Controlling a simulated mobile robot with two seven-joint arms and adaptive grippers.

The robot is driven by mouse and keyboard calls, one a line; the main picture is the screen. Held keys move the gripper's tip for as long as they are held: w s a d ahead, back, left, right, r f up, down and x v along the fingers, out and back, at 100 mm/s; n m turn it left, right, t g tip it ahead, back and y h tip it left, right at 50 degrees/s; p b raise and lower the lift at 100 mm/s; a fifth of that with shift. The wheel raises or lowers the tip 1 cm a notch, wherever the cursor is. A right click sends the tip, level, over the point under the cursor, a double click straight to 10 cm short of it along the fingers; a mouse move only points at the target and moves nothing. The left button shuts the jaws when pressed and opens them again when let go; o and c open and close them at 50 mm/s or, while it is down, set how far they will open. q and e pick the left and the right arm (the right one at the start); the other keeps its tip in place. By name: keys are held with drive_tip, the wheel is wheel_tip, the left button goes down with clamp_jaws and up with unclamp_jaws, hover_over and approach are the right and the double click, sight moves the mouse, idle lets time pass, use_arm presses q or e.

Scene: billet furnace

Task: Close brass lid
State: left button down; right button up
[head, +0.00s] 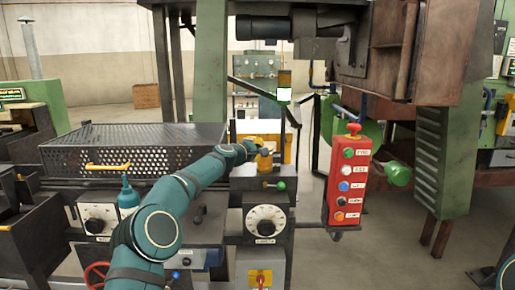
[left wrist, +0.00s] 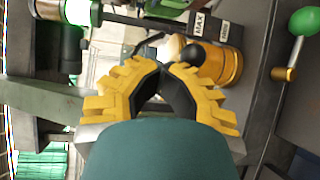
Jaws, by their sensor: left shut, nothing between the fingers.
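A brass cylinder (head: 264,161) stands on the dark machine top in the middle of the head view, behind the dial. In the left wrist view the brass cylinder (left wrist: 221,66) lies just beyond the fingers, with a black knob (left wrist: 193,54) and a pale rounded piece beside it. I cannot tell which part is the lid or how far it stands open. My left gripper (head: 253,146) is close to the cylinder; its yellow fingers (left wrist: 160,74) are shut and empty. Whether they touch the brass is unclear. My right gripper is not in view.
A perforated metal cover (head: 135,150) with a yellow handle is left of my arm. A red button box (head: 347,182) stands to the right. A green ball-topped lever (head: 281,186) is close by the cylinder; its green ball (left wrist: 304,21) also shows in the left wrist view.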

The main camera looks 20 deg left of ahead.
use_arm(q)
drive_tip(key=shift+d+f, duration=0.25)
drive_tip(key=shift+f, duration=0.4)
drive_tip(key=r+v, duration=0.1)
drive_tip(key=v, duration=1.1)
drive_tip(key=s+d+f+m+g, duration=0.2)
drive_tip(key=s+d+f, duration=0.25)
drive_tip(key=f, duration=0.55)
drive_tip(key=s+d+f+m+g, duration=0.3)
drive_tip(key=d+f, duration=0.3)
drive_tip(key=f, duration=0.3)
drive_tip(key=s+d+f+m+g, duration=0.2)
drive_tip(key=s+d+f, duration=0.25)
drive_tip(key=f, duration=0.55)
drive_tip(key=s+f+m+g, duration=0.2)
drive_tip(key=s+f, duration=0.4)
drive_tip(key=s, duration=0.4)
drive_tip(key=s+f+m+g, duration=0.2)
drive_tip(key=s+f, duration=0.4)
drive_tip(key=s, duration=0.4)
drive_tip(key=s+d+f+m+g+y, duration=0.1)
drive_tip(key=s+f, duration=0.4)
drive_tip(key=s, duration=0.5)
drive_tip(key=shift+s+f+m+g, duration=0.25)
drive_tip(key=shift+f+m+g, duration=0.15)
drive_tip(key=shift+m+g, duration=0.65)
